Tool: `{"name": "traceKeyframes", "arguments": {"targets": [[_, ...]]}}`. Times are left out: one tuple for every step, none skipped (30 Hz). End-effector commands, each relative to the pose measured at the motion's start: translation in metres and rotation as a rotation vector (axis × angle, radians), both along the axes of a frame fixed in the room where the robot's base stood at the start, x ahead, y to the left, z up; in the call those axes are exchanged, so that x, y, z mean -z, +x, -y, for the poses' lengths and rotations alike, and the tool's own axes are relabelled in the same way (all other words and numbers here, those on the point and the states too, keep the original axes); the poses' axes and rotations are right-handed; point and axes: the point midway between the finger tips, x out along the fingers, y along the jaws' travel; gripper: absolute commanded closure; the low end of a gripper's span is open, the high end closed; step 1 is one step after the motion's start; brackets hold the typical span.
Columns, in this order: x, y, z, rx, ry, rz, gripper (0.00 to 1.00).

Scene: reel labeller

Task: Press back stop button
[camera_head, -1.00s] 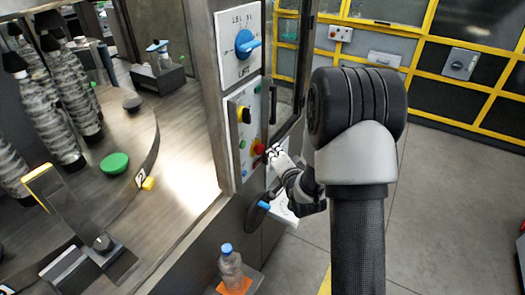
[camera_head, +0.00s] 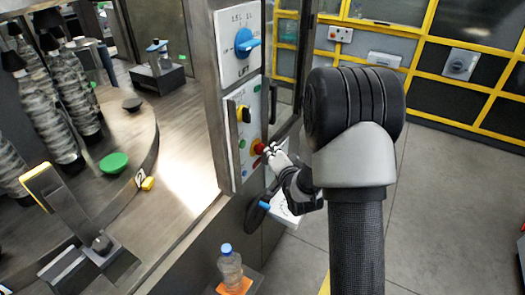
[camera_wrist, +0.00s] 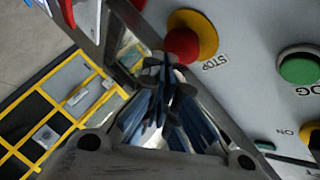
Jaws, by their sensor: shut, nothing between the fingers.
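The red stop button (camera_wrist: 183,44) sits on a yellow round base with a "STOP" label beside it, at the top of the wrist view. In the head view the red stop button (camera_head: 259,148) is low on the right side of the grey control panel (camera_head: 238,165). My gripper (camera_wrist: 166,62) is shut and empty, with its fingertips at the near edge of the red button. In the head view my gripper (camera_head: 268,150) is right beside the button; I cannot tell whether it touches. The fingertips cover part of the button in the wrist view.
A green button (camera_wrist: 299,68) is on the same panel. A blue rotary switch (camera_head: 247,42) is on the panel above. A black handle with a blue end (camera_head: 264,205) is below. A bottle (camera_head: 230,268) stands on a lower ledge. Floor to the right is clear.

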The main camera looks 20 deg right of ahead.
Motion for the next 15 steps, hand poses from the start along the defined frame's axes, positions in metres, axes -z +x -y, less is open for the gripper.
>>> {"name": "traceKeyframes", "arguments": {"targets": [[0.0000,0.0002,-0.0001,0.000,0.000,0.000,1.00],[0.0001,0.0003,-0.0002,0.000,0.000,0.000,1.00],[0.0002,0.0006,-0.0004,0.000,0.000,0.000,1.00],[0.0001,0.0009,-0.0005,0.000,0.000,0.000,1.00],[0.0002,0.0011,-0.0007,0.000,0.000,0.000,1.00],[0.0002,0.0014,-0.0010,0.000,0.000,0.000,1.00],[0.0002,0.0017,-0.0012,0.000,0.000,0.000,1.00],[0.0002,0.0021,-0.0013,0.000,0.000,0.000,1.00],[0.0001,0.0024,-0.0016,0.000,0.000,0.000,1.00],[0.0002,0.0027,-0.0018,0.001,0.000,0.001,1.00],[0.0002,0.0031,-0.0020,0.001,0.000,0.001,1.00],[0.0002,0.0034,-0.0023,0.001,0.000,0.001,1.00],[0.0001,0.0038,-0.0025,0.001,0.000,0.001,1.00],[0.0002,0.0040,-0.0027,0.001,0.000,0.001,1.00],[0.0001,0.0044,-0.0030,0.001,0.000,0.001,1.00]]}}
